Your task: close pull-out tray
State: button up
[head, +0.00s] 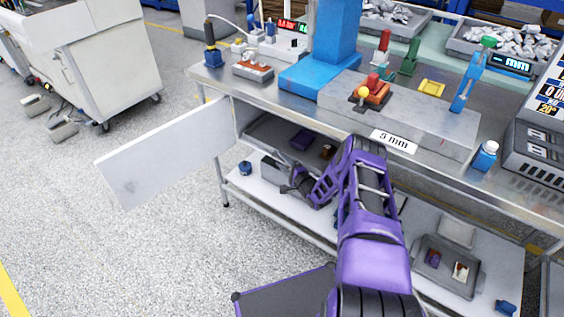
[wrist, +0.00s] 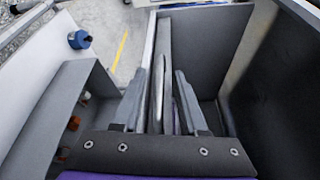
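The pull-out tray (head: 262,133), a grey shallow tray, sits under the worktop at the bench's left end, with a purple item (head: 302,140) and a brown item (head: 327,152) near it. My gripper (head: 287,186) is below and in front of the tray in the head view, partly hidden by my arm. In the wrist view my gripper (wrist: 158,100) has its two fingers apart.
A white door panel (head: 165,170) stands swung open at the left. The lower shelf (head: 255,187) holds a blue item (head: 245,168), which also shows in the wrist view (wrist: 80,40). A grey bin (head: 447,265) stands at the right. The floor in front is clear.

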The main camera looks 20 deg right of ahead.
jog(key=shift+s, duration=0.1)
jog(key=p+v, duration=0.2)
jog(key=v, duration=1.5)
jog(key=shift+s, duration=0.15)
